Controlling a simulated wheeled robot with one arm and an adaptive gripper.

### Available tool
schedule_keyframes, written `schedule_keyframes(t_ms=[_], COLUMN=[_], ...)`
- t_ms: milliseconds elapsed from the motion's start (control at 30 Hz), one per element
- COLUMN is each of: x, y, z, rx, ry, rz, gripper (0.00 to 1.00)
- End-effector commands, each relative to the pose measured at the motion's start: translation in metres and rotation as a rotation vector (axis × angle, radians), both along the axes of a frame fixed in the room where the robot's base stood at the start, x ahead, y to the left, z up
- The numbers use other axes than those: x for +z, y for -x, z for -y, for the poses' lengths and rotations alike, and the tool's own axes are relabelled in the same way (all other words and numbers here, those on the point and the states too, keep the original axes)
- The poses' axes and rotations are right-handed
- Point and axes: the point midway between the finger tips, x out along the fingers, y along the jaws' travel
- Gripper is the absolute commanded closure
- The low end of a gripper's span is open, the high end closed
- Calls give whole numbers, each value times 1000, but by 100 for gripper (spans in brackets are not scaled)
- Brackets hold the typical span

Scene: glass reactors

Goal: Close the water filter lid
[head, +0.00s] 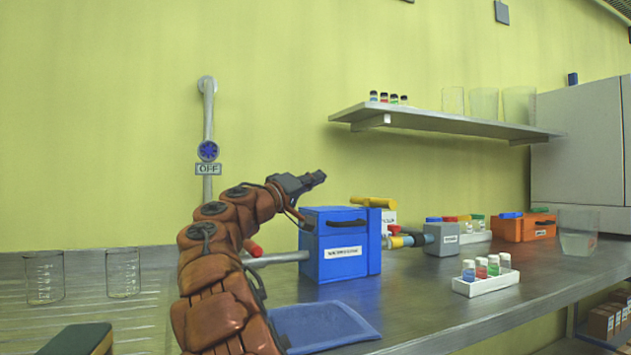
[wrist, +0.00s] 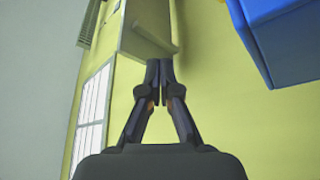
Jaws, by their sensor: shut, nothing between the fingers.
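A blue box (head: 333,264) with a white label on its front stands on the metal counter, right of my arm. The label is too small to read with certainty; this looks like the water filter. Its flat blue top (head: 340,212) shows, but I cannot tell how far its lid is open. A blue edge of it also shows at the upper right of the wrist view (wrist: 290,35). My gripper (head: 318,177) is in the air just above and left of the box top, apart from it. In the wrist view its fingertips (wrist: 159,70) are together and empty.
A flat blue tray (head: 325,327) lies before the box. A metal pipe (head: 278,259) runs to the box's left side. A vial rack (head: 486,284), a grey box (head: 441,240) and an orange box (head: 523,228) stand to the right. A shelf (head: 450,122) hangs above.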

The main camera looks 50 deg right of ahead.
Motion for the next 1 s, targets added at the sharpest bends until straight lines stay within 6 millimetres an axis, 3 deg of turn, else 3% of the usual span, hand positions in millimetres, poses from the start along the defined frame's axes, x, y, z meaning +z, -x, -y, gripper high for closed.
schedule_keyframes(t_ms=[300, 467, 1000], x=[0, -3, -32], y=[0, -1, -7], z=[-1, -13, -100], rx=[0, 1, 0], ry=[0, 1, 1], rz=[0, 0, -1], gripper=[100, 100, 100])
